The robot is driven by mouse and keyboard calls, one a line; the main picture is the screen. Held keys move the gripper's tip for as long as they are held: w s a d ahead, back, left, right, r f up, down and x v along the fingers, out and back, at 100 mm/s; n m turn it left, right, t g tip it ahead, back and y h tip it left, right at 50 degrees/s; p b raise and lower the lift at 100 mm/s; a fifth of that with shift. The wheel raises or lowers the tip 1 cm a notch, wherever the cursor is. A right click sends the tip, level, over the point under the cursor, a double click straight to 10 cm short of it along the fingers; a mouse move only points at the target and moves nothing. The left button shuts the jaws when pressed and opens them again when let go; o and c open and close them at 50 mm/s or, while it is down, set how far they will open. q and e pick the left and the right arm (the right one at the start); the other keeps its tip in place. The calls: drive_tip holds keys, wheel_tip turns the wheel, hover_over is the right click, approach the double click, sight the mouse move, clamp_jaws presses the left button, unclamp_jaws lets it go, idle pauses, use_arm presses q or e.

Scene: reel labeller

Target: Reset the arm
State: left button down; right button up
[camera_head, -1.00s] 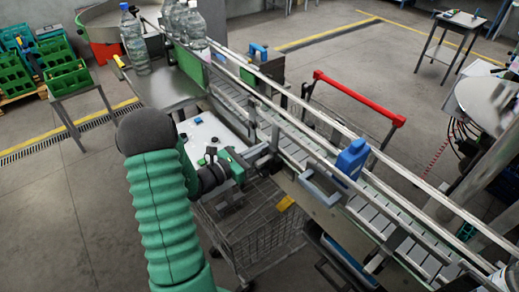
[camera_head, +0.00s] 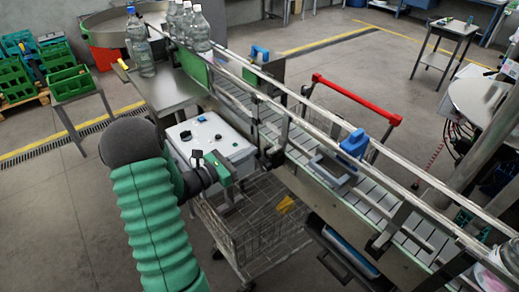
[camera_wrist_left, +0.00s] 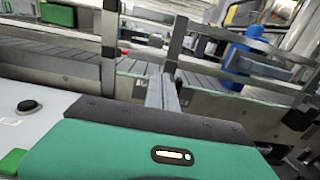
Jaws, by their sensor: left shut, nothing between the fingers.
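My left gripper (camera_head: 222,170) is beside the white control box (camera_head: 212,132), in front of the conveyor's near side. In the left wrist view its green body fills the bottom, and its grey fingers (camera_wrist_left: 163,92) are together with nothing between them. The green left arm comes up from the lower left in the head view and hides part of the box area. My right gripper is not in view.
The conveyor (camera_head: 290,135) with metal rails runs diagonally; a blue object (camera_head: 354,143) stands at it. Clear bottles (camera_head: 140,45) stand at its far left end. A wire cart (camera_head: 262,222) is below the gripper. Open floor (camera_head: 60,220) lies left of the arm.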

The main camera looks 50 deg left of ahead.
use_arm(q)
drive_tip(key=s+a+f, duration=0.1)
drive_tip(key=s+a, duration=0.1)
drive_tip(key=s, duration=0.2)
drive_tip(key=w+d+f+m+g+h, duration=0.1)
drive_tip(key=d+f+m+g+h, duration=0.2)
drive_tip(key=d, duration=0.6)
drive_tip(key=w+d+f+m+g+h, duration=0.1)
drive_tip(key=d+f+m+g+h, duration=0.1)
drive_tip(key=d+m+g+h, duration=0.45)
drive_tip(key=s+d+f+m+g+y, duration=0.45)
drive_tip(key=d+m, duration=0.25)
drive_tip(key=m, duration=0.2)
drive_tip(key=s+d+f+m+g+y, duration=0.4)
drive_tip(key=s+d+m, duration=0.15)
drive_tip(key=m, duration=0.45)
drive_tip(key=w+m+y, duration=0.1)
drive_tip(key=m, duration=0.1)
drive_tip(key=w+d+r+m+t, duration=0.1)
drive_tip(key=w+m, duration=0.1)
drive_tip(key=w+r+m+t+y, duration=0.1)
drive_tip(key=m, duration=0.1)
drive_tip(key=shift+w+d+y+b, duration=0.15)
drive_tip(key=shift+d+y+b, duration=0.15)
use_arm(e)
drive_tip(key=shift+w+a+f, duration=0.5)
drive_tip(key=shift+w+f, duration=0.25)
